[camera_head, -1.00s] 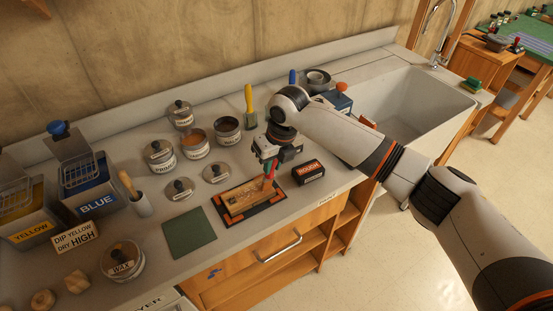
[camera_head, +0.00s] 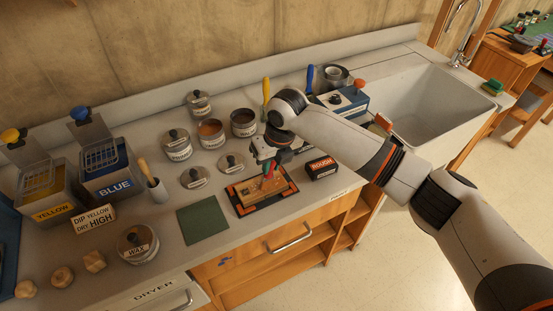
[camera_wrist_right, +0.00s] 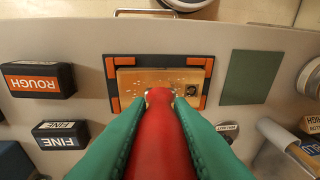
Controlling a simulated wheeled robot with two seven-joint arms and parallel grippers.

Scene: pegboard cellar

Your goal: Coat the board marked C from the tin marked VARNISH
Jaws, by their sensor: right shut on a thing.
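The board (camera_head: 262,194) is a pale tan wooden block lying flat in a dark tray with orange corners (camera_head: 240,207). My left gripper is not in view.
Two loose lids (camera_head: 194,178) (camera_head: 232,161) lie behind the board. A ROUGH block (camera_head: 321,168) is at its right, a green pad (camera_head: 202,219) at its left. BLUE (camera_head: 107,184) and YELLOW (camera_head: 50,205) tanks and a WAX tin (camera_head: 137,245) stand further left. The sink is at right.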

